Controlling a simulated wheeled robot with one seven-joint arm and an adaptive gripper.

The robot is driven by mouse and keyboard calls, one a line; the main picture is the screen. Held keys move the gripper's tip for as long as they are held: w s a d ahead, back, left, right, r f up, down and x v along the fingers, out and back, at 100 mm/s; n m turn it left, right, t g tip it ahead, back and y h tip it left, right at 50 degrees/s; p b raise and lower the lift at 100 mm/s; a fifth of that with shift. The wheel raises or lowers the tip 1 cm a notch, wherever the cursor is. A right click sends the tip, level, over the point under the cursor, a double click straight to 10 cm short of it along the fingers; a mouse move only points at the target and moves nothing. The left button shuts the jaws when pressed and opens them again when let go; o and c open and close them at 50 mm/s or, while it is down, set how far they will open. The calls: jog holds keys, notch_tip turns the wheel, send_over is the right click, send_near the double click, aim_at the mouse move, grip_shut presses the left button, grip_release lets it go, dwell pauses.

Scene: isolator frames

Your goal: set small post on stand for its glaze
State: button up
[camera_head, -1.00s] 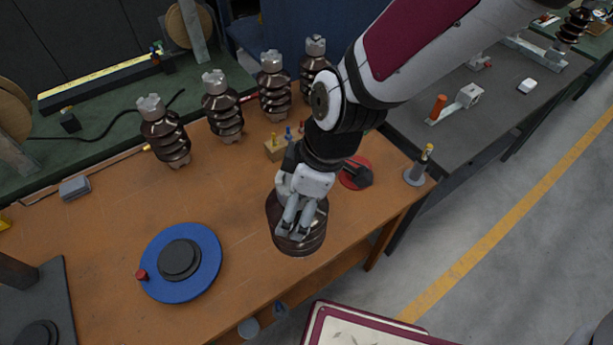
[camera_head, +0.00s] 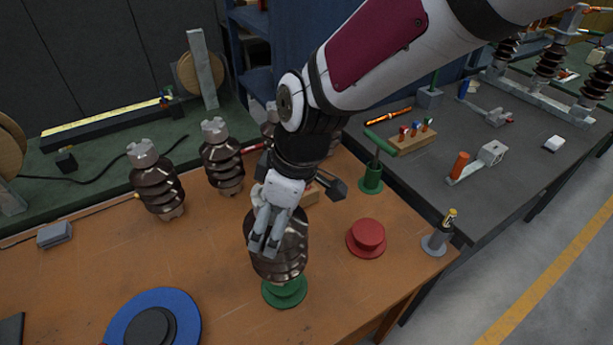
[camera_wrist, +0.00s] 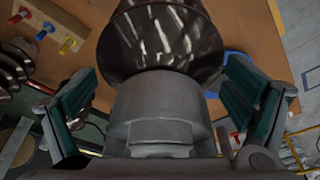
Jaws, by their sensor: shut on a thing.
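My gripper (camera_head: 265,240) is shut on a dark brown ribbed post (camera_head: 290,245) and holds it upright by its grey top. In the wrist view the post (camera_wrist: 165,45) has a grey metal cap between the two teal-padded fingers. The post's lower end is over a green round stand (camera_head: 285,293); I cannot tell whether it touches. A red round stand (camera_head: 367,238) is empty to the right. A blue round stand (camera_head: 155,322) with a dark centre is empty at the lower left.
Brown posts (camera_head: 157,182) and (camera_head: 222,160) stand at the back, others partly hidden by my arm. A grey peg stand (camera_head: 437,238) is near the right table edge, and a green-handled tool (camera_head: 372,172) is behind the red stand. The front middle is clear.

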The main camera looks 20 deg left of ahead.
jog(key=shift+d+b+x, duration=0.15)
jog(key=shift+b+x, duration=0.3)
jog(key=shift+x, duration=0.3)
jog(key=shift+d+b+x, duration=0.15)
jog(key=shift+b+x, duration=0.25)
jog(key=shift+x, duration=0.35)
jog(key=shift+w+f, duration=0.1)
jog(key=shift+f, duration=0.15)
jog(key=o, duration=1.6)
jog(key=shift+d+f, duration=0.1)
jog(key=b+v, duration=0.1)
jog(key=v, duration=1.1)
jog(key=d+r+m+t+h, duration=0.1)
jog(key=d+r+m+t, duration=0.1)
jog(key=d+m, duration=0.4)
jog(key=s+d+r+m+t+h, duration=0.1)
jog(key=d+m, duration=0.5)
jog(key=d, duration=1)
jog(key=s+d+r+m+t+h, duration=0.1)
jog(key=d+r+m+t, duration=0.2)
jog(key=d+m, duration=0.4)
jog(key=shift+s+d+r, duration=0.1)
jog(key=shift+s+d, duration=0.05)
jog(key=shift+d, duration=2.45)
